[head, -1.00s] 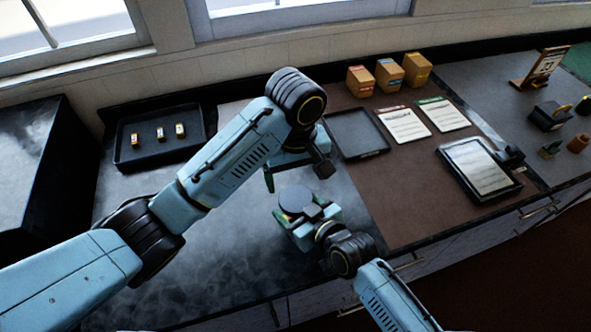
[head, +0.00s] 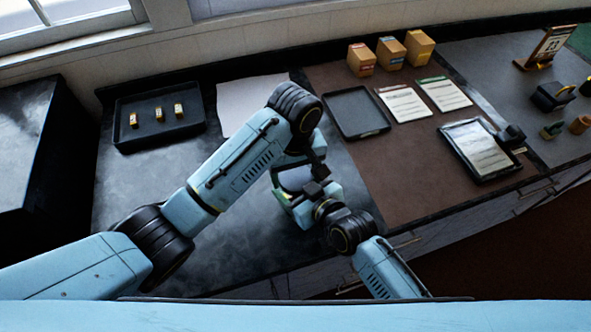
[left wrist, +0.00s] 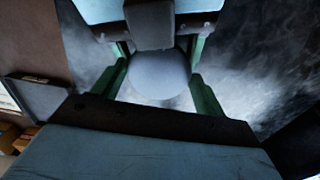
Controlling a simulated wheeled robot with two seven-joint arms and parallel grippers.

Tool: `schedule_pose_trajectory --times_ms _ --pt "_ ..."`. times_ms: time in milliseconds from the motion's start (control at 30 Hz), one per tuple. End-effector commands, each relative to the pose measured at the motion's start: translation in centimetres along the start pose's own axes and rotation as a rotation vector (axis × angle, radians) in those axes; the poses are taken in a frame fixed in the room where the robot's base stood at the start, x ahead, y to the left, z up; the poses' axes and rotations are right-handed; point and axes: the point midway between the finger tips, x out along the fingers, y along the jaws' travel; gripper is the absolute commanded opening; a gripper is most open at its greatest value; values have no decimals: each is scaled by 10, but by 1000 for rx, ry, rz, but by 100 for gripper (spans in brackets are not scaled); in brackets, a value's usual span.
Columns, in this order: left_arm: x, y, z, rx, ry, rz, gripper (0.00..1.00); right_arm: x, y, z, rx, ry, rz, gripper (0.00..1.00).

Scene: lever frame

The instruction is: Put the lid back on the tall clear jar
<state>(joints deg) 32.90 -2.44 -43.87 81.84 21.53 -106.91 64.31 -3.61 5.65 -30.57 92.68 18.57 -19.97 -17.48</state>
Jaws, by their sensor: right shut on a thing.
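I make out no clear jar walls; whether a jar is under the disc I cannot tell. My right gripper (head: 307,205) is shut on this round piece from the near right side. My left gripper (left wrist: 158,68) is open above it, one green finger on each side, with gaps between the fingers and the disc. In the head view my left arm partly hides the spot.
A black tray (head: 122,108) with three small yellow-banded items stands at the back left, beside a white sheet (head: 247,97). On the brown mat (head: 420,165) are an empty dark tray (head: 356,112), cards, boxes and a tablet (head: 479,150). The dark counter at front left is free.

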Motion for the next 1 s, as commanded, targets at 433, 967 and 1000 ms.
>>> schedule_pose_trajectory --times_ms 433,967,1000 --pt "0 -1 -1 133 1 -2 40 0 0 0 0 -1 0 8" --pt "0 0 0 293 0 -1 78 0 0 0 0 -1 0 8" --pt "0 0 0 293 0 -1 83 0 0 0 0 -1 0 8"
